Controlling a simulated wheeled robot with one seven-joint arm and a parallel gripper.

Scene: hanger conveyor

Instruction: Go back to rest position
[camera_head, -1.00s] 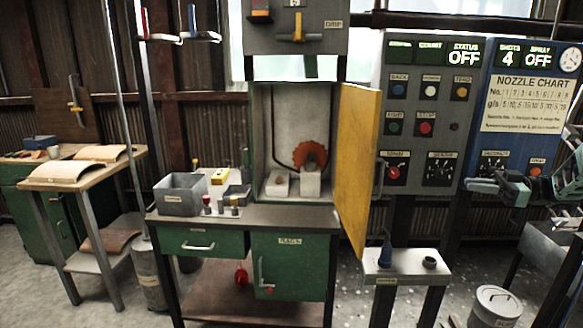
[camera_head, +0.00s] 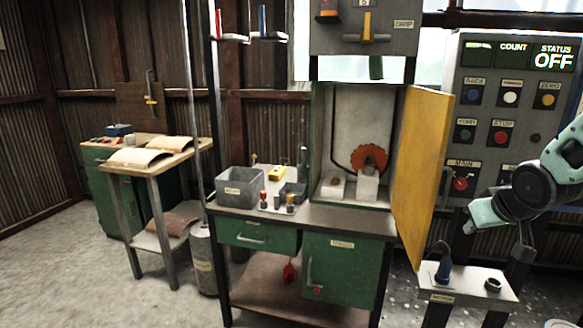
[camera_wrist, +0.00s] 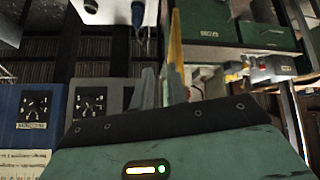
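My gripper shows in the wrist view (camera_wrist: 162,88), with its two grey fingers apart and nothing visible between them. In the head view my arm is at the right edge, folded in front of the control panel (camera_head: 510,110). Its pale green and black parts hang above the small stand (camera_head: 465,285), to the right of the open yellow door (camera_head: 422,170). The fingers are not clear in the head view.
A workbench (camera_head: 320,217) with green drawers stands in the middle, carrying a grey bin (camera_head: 240,187) and an open cabinet with an orange wheel (camera_head: 370,158). Bare floor (camera_head: 70,265) lies at left.

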